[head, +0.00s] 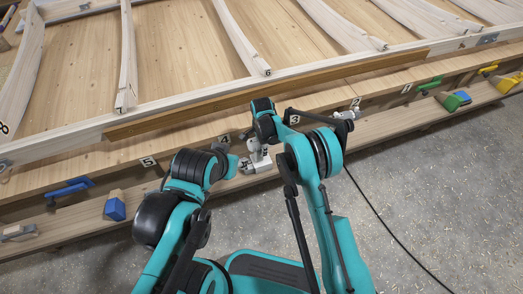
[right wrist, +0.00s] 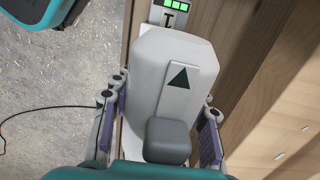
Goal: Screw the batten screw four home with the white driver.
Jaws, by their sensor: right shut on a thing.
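The white driver (head: 259,163) is at the bench's front edge, between the number labels 4 (head: 224,139) and 3 (head: 295,119). My right gripper (right wrist: 160,128) is shut on it. In the right wrist view, the driver's white body (right wrist: 172,60) shows a black triangle, a grey block and green lights, with a finger on each side. My left arm comes in from the left and bends close to the driver; its fingers cannot be made out. A brown batten (head: 270,89) lies along the bench. Screw four and the driver's tip cannot be made out.
A pale timber frame with ribs (head: 128,60) lies behind the batten. A black cable (head: 385,225) crosses the grey floor, which is otherwise clear at right.

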